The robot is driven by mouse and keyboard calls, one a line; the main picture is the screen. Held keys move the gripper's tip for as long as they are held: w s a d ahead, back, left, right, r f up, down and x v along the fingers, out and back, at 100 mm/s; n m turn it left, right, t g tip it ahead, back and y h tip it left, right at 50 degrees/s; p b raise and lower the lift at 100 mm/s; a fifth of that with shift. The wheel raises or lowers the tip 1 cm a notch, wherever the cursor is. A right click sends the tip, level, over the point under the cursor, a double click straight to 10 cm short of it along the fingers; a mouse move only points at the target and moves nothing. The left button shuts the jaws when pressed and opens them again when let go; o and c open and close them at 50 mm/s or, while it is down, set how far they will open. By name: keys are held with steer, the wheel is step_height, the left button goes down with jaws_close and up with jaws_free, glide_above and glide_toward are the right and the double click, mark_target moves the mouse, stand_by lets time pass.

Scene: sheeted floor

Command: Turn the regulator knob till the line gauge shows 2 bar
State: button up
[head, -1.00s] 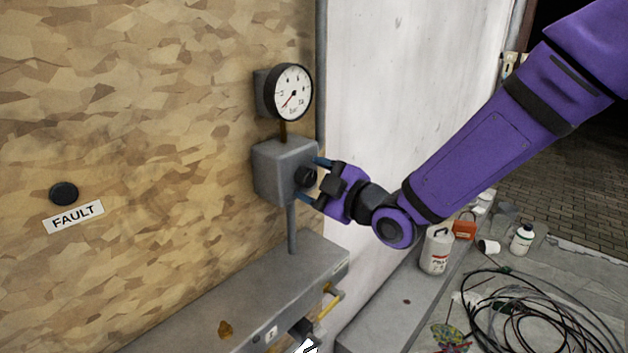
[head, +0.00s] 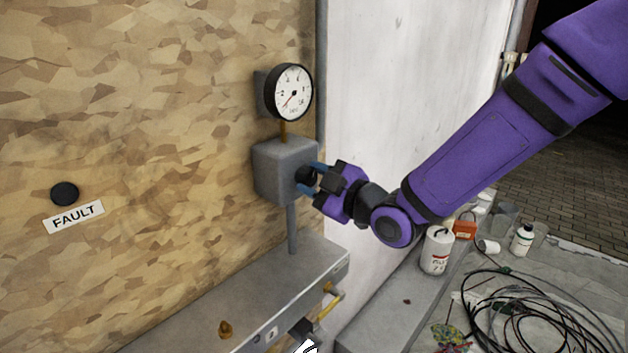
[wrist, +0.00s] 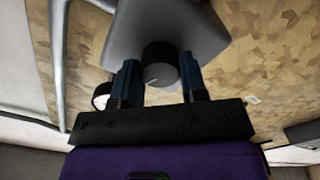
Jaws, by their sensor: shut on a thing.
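The regulator knob (head: 305,176) is round and black, on the right face of a grey regulator box (head: 282,160). It also shows in the wrist view (wrist: 158,62), with a pale line on its face. My gripper (head: 310,178) has its blue fingers shut on the knob, one on either side. In the wrist view the two fingers (wrist: 160,78) flank it. The line gauge (head: 293,92) is a white dial with a black rim above the box. Its red needle points down-left, below the 2 mark; the exact reading is too small to tell.
A FAULT label (head: 75,216) and black button (head: 64,194) are on the wall.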

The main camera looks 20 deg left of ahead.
steer(key=m, duration=1.1)
steer(key=shift+f, duration=0.1)
steer(key=shift+m, duration=0.3)
stand_by(0.3)
steer(key=o, duration=0.9)
steer(key=v, duration=1.1)
steer(key=shift+w, duration=0.1)
